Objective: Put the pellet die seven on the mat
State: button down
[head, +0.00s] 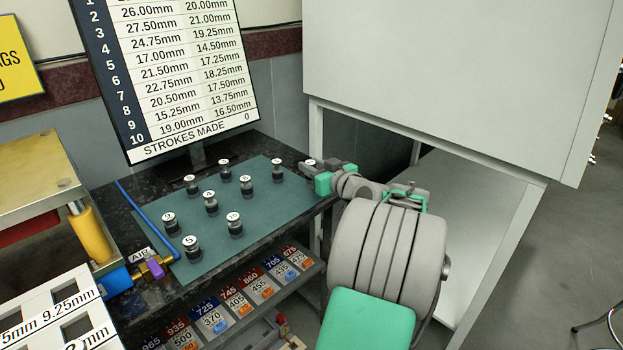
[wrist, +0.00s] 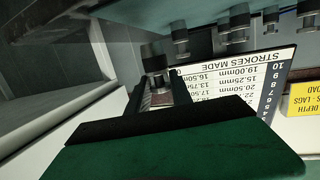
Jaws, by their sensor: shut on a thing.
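My gripper (head: 318,178) is at the right edge of the dark table, just beyond the mat's right side. It is shut on a pellet die, a small dark cylinder with a white top (head: 311,162); its number is too small to read. In the wrist view the held die (wrist: 154,58) shows between the fingers (wrist: 158,92), partly hidden by them. The teal mat (head: 275,208) lies on the table to the left of my gripper. Several similar dies stand upright on it, among them one at the front (head: 191,248) and one at the back right (head: 277,172).
A number board (head: 180,70) stands behind the mat. A blue hose (head: 145,215) and brass fitting (head: 155,267) lie along the left. A press (head: 45,185) and white rack (head: 50,310) are further left. A large pale cabinet (head: 450,80) is right. The mat's right front is clear.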

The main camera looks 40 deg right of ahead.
jog(key=shift+f, duration=1.55)
jog(key=shift+f+b, duration=0.2)
jog(key=shift+b, duration=0.25)
jog(key=c, duration=1.1)
grip_release()
jog(key=shift+c, duration=0.2)
jog(key=shift+s+r+p, duration=0.2)
jog(key=shift+r+p, duration=0.1)
jog(key=v, duration=1.1)
jog(key=shift+s, duration=0.25)
jog(key=shift+a, duration=0.1)
